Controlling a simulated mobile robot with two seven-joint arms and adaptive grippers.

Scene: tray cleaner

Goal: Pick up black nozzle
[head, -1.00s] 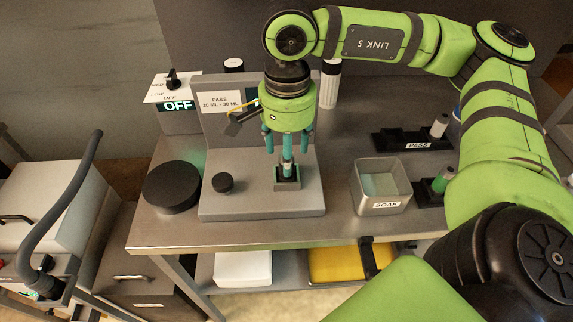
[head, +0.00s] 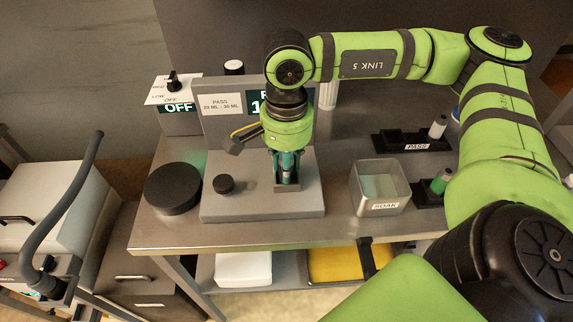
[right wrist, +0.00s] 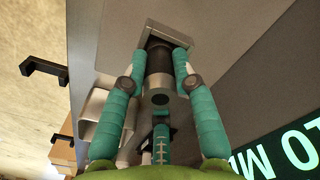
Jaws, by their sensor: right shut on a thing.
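The black nozzle (right wrist: 159,68) stands in a square grey socket (right wrist: 182,40) on the flow test station (head: 240,204). My right gripper (head: 287,172) points down over the socket. In the right wrist view its teal fingers (right wrist: 159,58) are shut on the nozzle, one on each side, near the socket's rim. The nozzle's lower end is hidden inside the socket. In the head view the fingers cover most of the nozzle. My left gripper is not in view.
A SOAK bin (head: 381,207) stands right of the station. A black round knob (head: 223,184) and black disc (head: 172,190) are at left. An OFF switch box (head: 180,118) stands at back.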

